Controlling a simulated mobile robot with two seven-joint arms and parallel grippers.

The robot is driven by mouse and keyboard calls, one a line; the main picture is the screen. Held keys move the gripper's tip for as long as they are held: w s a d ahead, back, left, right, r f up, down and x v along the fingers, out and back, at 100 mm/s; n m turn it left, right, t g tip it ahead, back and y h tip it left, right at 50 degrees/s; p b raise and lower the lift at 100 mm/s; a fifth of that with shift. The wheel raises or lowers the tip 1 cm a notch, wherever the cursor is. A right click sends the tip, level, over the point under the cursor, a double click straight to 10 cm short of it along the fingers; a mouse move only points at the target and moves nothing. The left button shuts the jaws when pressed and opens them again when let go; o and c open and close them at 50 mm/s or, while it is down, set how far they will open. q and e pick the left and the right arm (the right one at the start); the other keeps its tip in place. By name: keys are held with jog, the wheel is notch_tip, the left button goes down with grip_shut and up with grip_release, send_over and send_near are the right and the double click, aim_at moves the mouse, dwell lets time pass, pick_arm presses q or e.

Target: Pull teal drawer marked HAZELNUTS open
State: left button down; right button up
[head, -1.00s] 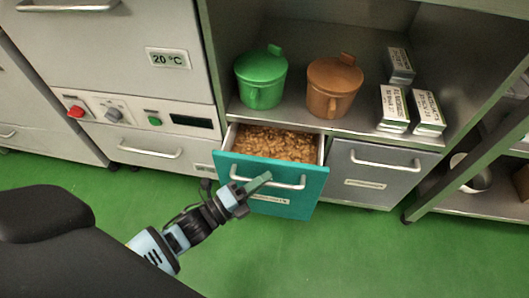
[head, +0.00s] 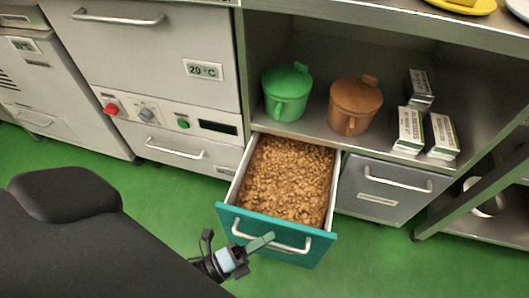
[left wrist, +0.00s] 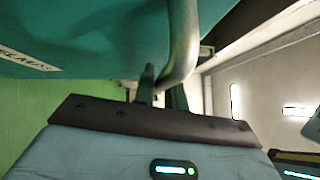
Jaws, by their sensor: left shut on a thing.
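The teal drawer (head: 300,252) stands well open, filled with brown hazelnuts (head: 290,180). Its metal bar handle (head: 290,246) runs across the front. My left gripper (head: 262,241) is shut on the left part of this handle. In the left wrist view, the fingers (left wrist: 160,88) close around the handle bar (left wrist: 184,50), with the teal front (left wrist: 80,35) above and part of a white label (left wrist: 25,60) at the left. The label is hidden in the head view. My right gripper is not in view.
A grey drawer (head: 385,186) is shut to the right. A green pot (head: 287,95), a brown pot (head: 353,107) and several small boxes (head: 410,130) stand on the shelf above. Green floor (head: 165,195) is clear in front of the cabinets.

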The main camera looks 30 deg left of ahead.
pick_arm(q)
jog(key=c, duration=1.5)
grip_release()
jog(key=shift+o, duration=0.2)
jog(key=p+v, duration=0.1)
jog(key=v, duration=0.6)
jog(key=shift+s+a, duration=0.2)
jog(key=shift+s, duration=0.15)
